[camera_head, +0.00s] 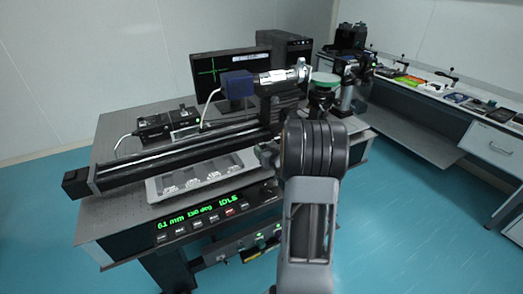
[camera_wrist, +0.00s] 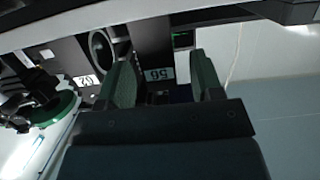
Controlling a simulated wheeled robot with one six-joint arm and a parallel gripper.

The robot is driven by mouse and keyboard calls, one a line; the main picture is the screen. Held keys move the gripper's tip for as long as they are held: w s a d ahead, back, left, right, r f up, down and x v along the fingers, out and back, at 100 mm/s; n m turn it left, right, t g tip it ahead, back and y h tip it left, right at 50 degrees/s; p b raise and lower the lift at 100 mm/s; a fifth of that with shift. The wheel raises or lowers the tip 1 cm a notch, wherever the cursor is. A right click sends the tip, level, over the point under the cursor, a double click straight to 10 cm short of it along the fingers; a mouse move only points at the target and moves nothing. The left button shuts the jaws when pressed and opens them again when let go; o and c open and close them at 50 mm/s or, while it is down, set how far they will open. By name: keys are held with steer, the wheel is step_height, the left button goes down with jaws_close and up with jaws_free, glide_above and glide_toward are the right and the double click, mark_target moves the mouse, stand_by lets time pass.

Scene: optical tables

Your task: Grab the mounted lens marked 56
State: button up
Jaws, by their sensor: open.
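In the wrist view a small white label that reads 56, shown upside down, is on a dark mount (camera_wrist: 158,74). The mount lies between the two dark green fingers of my gripper (camera_wrist: 160,66). The fingers are open, one on each side of the label, with gaps visible; I cannot tell how deep the mount sits between them. The lens glass of this mount is not clearly visible. In the head view my arm covers the gripper and I cannot pick out the mount marked 56.
A second label (camera_wrist: 87,80) sits left of my gripper by a round dark ring (camera_wrist: 100,46). A green-rimmed disc (camera_head: 324,78) stands near my arm. The optical table (camera_head: 115,205) carries a long black rail (camera_head: 170,155), a pale tray (camera_head: 155,190) and a monitor (camera_head: 215,70).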

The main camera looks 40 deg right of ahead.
steer(key=shift+x, duration=1.45)
steer(key=shift+c, duration=0.4)
steer(key=shift+r, duration=0.1)
jaws_close()
